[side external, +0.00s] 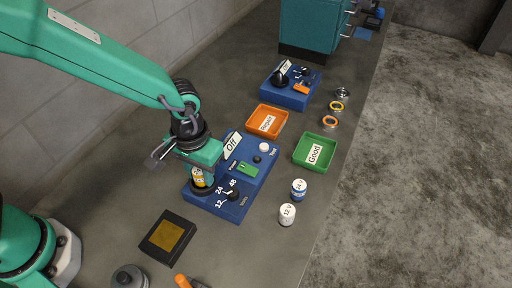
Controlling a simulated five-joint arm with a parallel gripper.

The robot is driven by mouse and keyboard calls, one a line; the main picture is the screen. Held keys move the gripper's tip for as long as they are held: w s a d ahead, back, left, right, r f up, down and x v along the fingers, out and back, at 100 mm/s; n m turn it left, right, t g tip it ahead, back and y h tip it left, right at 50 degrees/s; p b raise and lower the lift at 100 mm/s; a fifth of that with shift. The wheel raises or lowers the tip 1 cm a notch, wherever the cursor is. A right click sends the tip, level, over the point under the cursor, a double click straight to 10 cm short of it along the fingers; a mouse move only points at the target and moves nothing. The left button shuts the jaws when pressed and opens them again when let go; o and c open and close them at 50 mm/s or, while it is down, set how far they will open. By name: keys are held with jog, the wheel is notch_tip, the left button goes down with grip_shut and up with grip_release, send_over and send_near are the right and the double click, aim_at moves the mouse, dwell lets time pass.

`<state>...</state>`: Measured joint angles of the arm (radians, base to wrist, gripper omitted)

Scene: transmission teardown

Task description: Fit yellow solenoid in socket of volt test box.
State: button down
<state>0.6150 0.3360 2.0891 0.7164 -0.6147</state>
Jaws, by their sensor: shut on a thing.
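The yellow solenoid (198,177) is upright in my gripper (199,169), its yellow side showing below the green gripper body. My gripper is shut on it and points down over the left end of the blue volt test box (235,205). A dark round socket (203,190) shows just under the solenoid. I cannot tell whether the solenoid is in the socket or just above it. The box also bears a black dial (232,194) marked 12, 24 and 48, a green panel (246,169), a white button (264,147) and an "Off" sign (232,145).
An orange tray (280,108) and a green "Good" tray (301,161) stand behind and right of the box. A blue-white cylinder (298,192) and a white one (287,217) stand near the bench's right edge. A black pad (150,249) lies in front. Another blue box (289,98) stands farther back.

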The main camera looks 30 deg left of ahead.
jog(key=c, duration=0.6)
grip_release()
jog(key=shift+r, duration=0.1)
jog(key=shift+r, duration=3.4)
